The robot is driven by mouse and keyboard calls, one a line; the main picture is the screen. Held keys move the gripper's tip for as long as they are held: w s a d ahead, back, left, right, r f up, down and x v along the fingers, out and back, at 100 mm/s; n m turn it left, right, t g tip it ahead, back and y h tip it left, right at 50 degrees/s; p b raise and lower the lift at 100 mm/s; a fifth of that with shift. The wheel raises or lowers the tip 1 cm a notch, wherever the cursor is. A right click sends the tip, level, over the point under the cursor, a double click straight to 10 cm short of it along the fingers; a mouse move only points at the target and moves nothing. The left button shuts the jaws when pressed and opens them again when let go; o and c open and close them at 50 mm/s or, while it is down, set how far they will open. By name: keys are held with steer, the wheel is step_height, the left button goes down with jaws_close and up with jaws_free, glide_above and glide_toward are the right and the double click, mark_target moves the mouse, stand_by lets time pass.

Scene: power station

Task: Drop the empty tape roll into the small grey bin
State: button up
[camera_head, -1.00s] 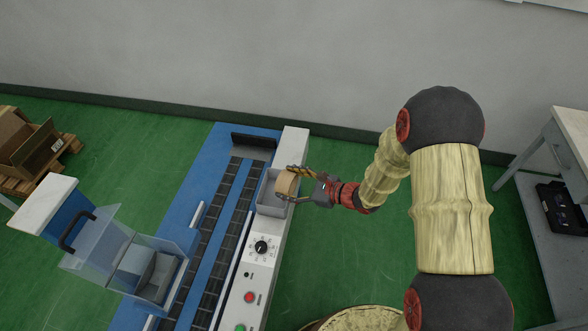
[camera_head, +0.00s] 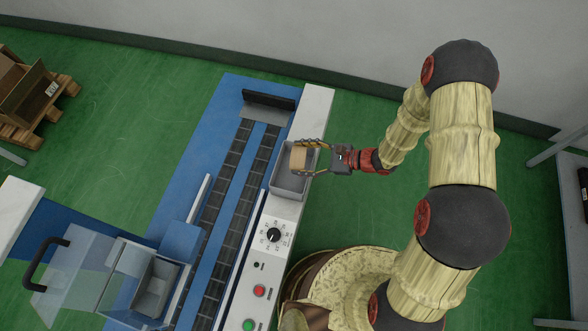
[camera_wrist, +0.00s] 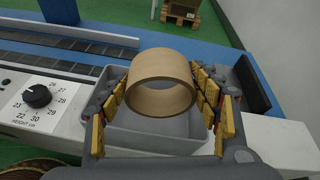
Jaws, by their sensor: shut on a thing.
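The empty tape roll (camera_wrist: 160,82) is a light brown cardboard ring. My gripper (camera_wrist: 160,95) is shut on it, with the yellow-padded fingers at its two sides in the wrist view. In the head view the roll (camera_head: 301,158) is between the fingers of my gripper (camera_head: 305,157), over the upper part of the small grey bin. The small grey bin (camera_head: 288,183) is an open box on the machine's pale side ledge. In the wrist view the bin (camera_wrist: 140,137) lies under and around the roll. I cannot tell how far the roll is above its floor.
The blue machine (camera_head: 190,170) has dark roller tracks beside the bin. A control panel with a black dial (camera_head: 274,235) and red and green buttons is just in front of the bin. A clear guard (camera_head: 75,275) is at the lower left. A wooden pallet (camera_head: 35,120) stands far left.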

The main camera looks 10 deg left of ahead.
steer(key=shift+f+b, duration=1.15)
steer(key=shift+f, duration=0.8)
steer(key=o, duration=1)
steer(key=v, duration=1.2)
steer(key=shift+s, duration=0.15)
